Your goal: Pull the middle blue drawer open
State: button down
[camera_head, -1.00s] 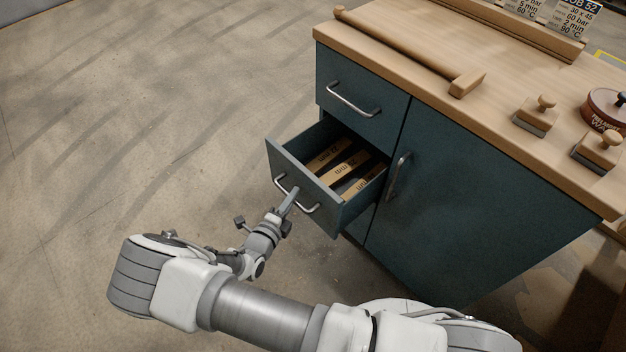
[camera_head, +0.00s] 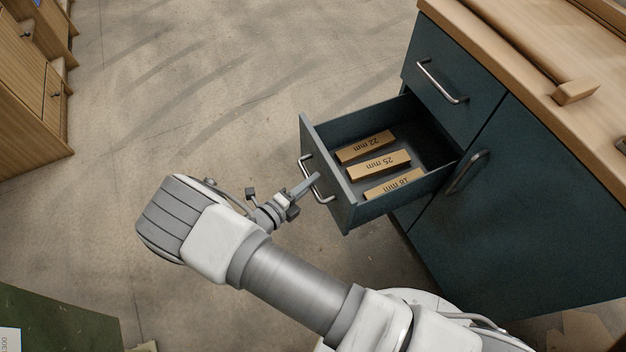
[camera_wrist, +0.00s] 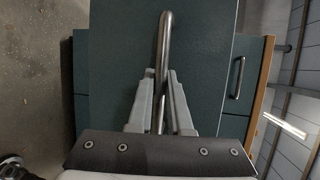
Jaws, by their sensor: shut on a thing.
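The middle blue drawer (camera_head: 337,199) stands well out of the cabinet in the head view, its inside showing. Its bar handle (camera_head: 311,172) is on the front panel. My gripper (camera_head: 312,184) is at this handle. In the wrist view the drawer front (camera_wrist: 115,60) fills the middle, and my gripper's fingers (camera_wrist: 160,100) are shut on the handle (camera_wrist: 166,40), one on each side of the bar.
Three wooden blocks marked in mm, such as the 25 mm block (camera_head: 378,165), lie in the drawer. The upper drawer (camera_head: 450,75) and the cabinet door (camera_head: 530,220) are closed. Wooden cabinets (camera_head: 30,90) stand at the left. The floor between is clear.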

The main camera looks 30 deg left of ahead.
jog(key=c, duration=0.8)
grip_release()
jog(key=shift+c, duration=0.2)
jog(key=p+v, duration=0.2)
jog(key=v, duration=1.5)
jog(key=shift+s+p, duration=0.25)
jog(key=shift+p, duration=0.1)
jog(key=shift+a, duration=0.1)
